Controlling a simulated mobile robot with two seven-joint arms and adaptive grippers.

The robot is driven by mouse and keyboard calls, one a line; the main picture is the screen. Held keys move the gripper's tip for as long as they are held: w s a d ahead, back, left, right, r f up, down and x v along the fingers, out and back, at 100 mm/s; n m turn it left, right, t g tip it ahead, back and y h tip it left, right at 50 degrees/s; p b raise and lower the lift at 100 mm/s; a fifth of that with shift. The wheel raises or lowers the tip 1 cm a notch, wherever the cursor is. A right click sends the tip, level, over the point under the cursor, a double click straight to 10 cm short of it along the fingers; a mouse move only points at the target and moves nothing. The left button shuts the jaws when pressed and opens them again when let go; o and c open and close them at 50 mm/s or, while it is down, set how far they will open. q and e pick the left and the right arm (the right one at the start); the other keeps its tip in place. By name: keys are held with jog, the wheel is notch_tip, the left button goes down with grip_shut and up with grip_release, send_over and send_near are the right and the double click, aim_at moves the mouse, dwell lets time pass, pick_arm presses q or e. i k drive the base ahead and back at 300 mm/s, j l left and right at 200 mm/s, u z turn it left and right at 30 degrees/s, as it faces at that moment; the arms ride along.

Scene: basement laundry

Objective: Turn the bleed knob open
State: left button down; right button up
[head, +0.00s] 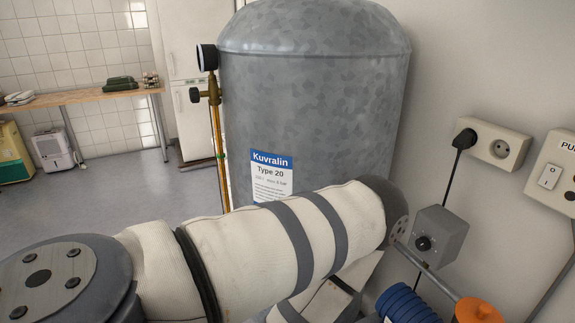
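A large mottled grey metal tank (312,100) with a blue and white label (271,175) stands in the middle of the head view. A brass pipe (214,120) runs up its left side, with a dark round gauge (207,57) at the top. A small dark knob (194,95) sticks out to the left of this pipe. It looks like a valve knob, but its setting cannot be read. Neither gripper shows.
A wall socket (502,149) with a black plug and a switch panel (555,175) are on the right wall. A blue ribbed part (405,305) and an orange cap (478,310) are at lower right. The floor (120,200) left of the tank is clear.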

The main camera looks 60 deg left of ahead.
aim_at(193, 92)
jog(key=k+u, duration=0.1)
jog(key=u, duration=2.05)
